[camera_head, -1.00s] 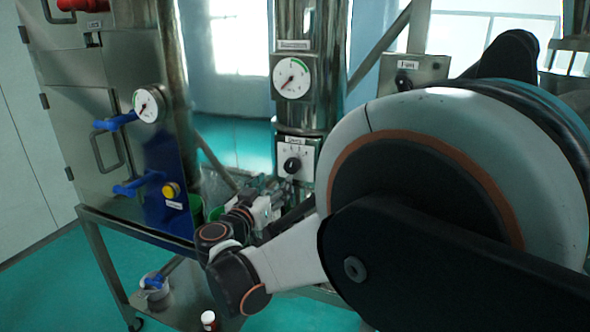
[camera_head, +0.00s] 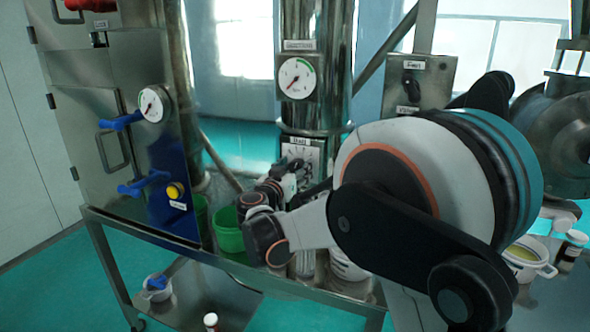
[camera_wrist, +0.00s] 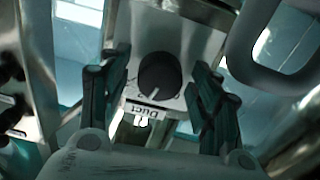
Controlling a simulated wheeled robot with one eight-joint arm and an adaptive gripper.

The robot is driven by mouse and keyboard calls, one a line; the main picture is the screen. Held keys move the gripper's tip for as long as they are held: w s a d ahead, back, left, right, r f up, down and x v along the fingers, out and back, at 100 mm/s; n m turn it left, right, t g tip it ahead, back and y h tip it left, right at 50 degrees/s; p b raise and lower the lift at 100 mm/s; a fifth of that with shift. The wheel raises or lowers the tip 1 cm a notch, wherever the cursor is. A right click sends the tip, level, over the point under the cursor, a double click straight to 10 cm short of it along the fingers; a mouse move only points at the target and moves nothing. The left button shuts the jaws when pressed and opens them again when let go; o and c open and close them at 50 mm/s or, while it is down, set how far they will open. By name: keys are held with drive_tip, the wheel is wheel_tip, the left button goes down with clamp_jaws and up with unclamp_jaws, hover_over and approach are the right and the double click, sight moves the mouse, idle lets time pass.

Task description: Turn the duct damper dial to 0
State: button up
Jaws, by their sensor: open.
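The duct damper dial is a black round knob (camera_wrist: 160,76) on a pale metal plate. In the wrist view its white mark points down and slightly left, toward the upside-down "Duct" label (camera_wrist: 142,108). My gripper (camera_wrist: 158,68) is open, with one dark green finger on each side of the knob. I cannot tell whether either finger touches it. In the head view the dial's plate (camera_head: 312,152) is on the metal column, and my gripper (camera_head: 289,182) is in front of it, hiding much of the knob.
A round gauge (camera_head: 297,78) sits above the dial on the column. A steel cabinet (camera_head: 75,125) with blue handles stands left. A green bucket (camera_head: 229,232) is below. At right are a switch box (camera_head: 425,80) and a white pot (camera_head: 528,262) on a bench.

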drive_tip(key=shift+c, duration=0.2)
drive_tip(key=c, duration=1)
drive_tip(key=shift+n, duration=0.3)
drive_tip(key=n, duration=0.5)
drive_tip(key=shift+b, duration=0.4)
drive_tip(key=n, duration=0.6)
drive_tip(key=shift+a, duration=0.1)
drive_tip(key=shift+n+b, duration=0.3)
